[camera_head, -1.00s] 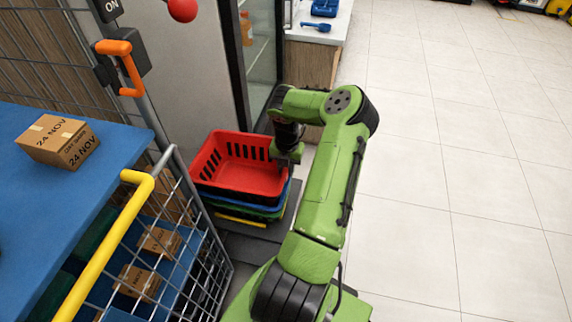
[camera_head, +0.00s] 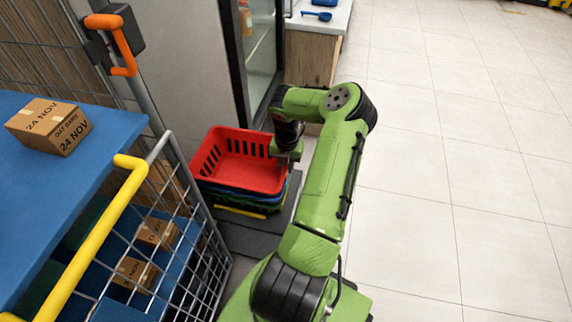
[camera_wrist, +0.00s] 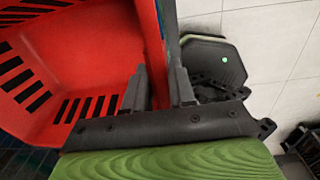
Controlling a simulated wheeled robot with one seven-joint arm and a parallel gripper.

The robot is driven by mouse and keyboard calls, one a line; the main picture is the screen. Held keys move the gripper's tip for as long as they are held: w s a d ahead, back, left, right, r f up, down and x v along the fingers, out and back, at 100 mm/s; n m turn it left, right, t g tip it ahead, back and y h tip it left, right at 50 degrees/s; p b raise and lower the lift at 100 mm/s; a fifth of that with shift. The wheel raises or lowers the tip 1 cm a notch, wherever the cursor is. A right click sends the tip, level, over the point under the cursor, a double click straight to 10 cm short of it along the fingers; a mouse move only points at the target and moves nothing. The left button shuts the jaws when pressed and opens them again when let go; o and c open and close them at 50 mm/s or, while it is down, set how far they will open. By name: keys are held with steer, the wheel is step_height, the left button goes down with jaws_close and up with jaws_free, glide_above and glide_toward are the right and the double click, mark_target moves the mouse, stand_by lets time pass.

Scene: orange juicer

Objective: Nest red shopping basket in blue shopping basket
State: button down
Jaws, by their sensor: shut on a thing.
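The red shopping basket (camera_head: 240,162) sits on top of a stack of baskets, with its open side up. The blue shopping basket (camera_head: 284,192) shows as a thin band just below it, mostly hidden by the red one. In the wrist view my gripper (camera_wrist: 160,88) is shut on the rim wall of the red basket (camera_wrist: 95,60), one finger on each side. In the head view my gripper (camera_head: 286,155) is at the basket's right side. How deep the red basket sits in the blue one cannot be told.
Green and yellow baskets (camera_head: 240,211) lie lower in the stack on a dark floor mat (camera_head: 245,240). A wire cart (camera_head: 195,260) with a yellow handle (camera_head: 95,235) stands close on the left. A glass-door cabinet (camera_head: 250,60) is behind. The tiled floor (camera_head: 450,170) at right is clear.

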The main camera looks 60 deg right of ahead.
stand_by(0.4)
steer(key=c, duration=0.9)
jaws_free()
steer(key=shift+o, duration=0.2)
step_height(320, 180, up, 16)
steer(key=p, duration=0.4)
steer(key=shift+s+f, duration=0.2)
